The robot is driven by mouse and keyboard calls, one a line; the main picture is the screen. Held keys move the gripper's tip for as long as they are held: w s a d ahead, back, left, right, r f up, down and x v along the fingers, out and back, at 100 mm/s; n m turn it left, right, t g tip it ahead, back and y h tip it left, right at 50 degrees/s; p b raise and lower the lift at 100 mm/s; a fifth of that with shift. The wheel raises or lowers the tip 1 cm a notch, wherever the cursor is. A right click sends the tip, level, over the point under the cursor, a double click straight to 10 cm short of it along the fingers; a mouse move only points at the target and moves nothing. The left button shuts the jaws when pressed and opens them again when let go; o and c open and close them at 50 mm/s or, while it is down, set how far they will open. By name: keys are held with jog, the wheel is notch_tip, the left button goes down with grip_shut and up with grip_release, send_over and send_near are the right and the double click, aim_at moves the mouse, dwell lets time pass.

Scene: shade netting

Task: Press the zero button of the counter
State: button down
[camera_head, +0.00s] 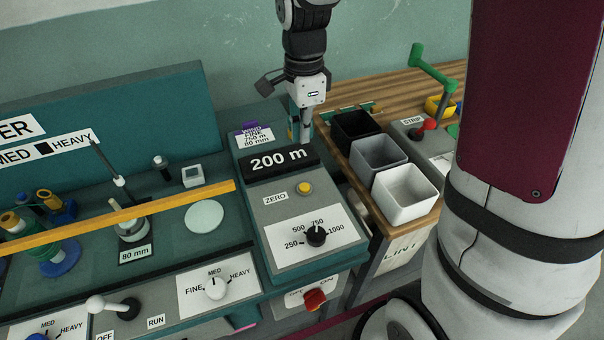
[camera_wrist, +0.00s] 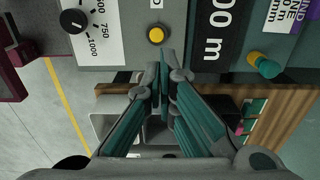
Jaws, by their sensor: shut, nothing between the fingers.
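The counter (camera_head: 258,212) is a grey panel with a black "200 m" display (camera_head: 277,162). Its zero button (camera_head: 304,188) is a small round yellow button right of a "ZERO" label, below the display. My gripper (camera_head: 306,138) points down behind the display's right end in the head view, farther back than the button and apart from it. In the wrist view the fingers (camera_wrist: 165,62) are together and empty, and the yellow button (camera_wrist: 156,35) shows just beyond their tips. The gap between fingertips and button is hard to judge.
A black dial (camera_head: 316,236) with 250 to 1000 marks sits below the button. Black, grey and white bins (camera_head: 405,194) stand right of the counter. A yellow bar (camera_head: 120,216) crosses the machine at left. A red switch (camera_head: 314,300) is on the lower front.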

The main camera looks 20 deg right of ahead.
aim_at(304, 186)
jog(key=shift+f, duration=0.1)
notch_tip(304, 186, down, 14)
jog(key=shift+r, duration=0.1)
dwell(0.4)
jog(key=shift+f+b, duration=0.8)
jog(key=shift+f, duration=0.1)
jog(key=shift+s+f, duration=0.15)
jog(key=shift+s, duration=0.1)
notch_tip(304, 186, up, 15)
jog(key=p, duration=0.3)
jog(key=shift+w, duration=0.3)
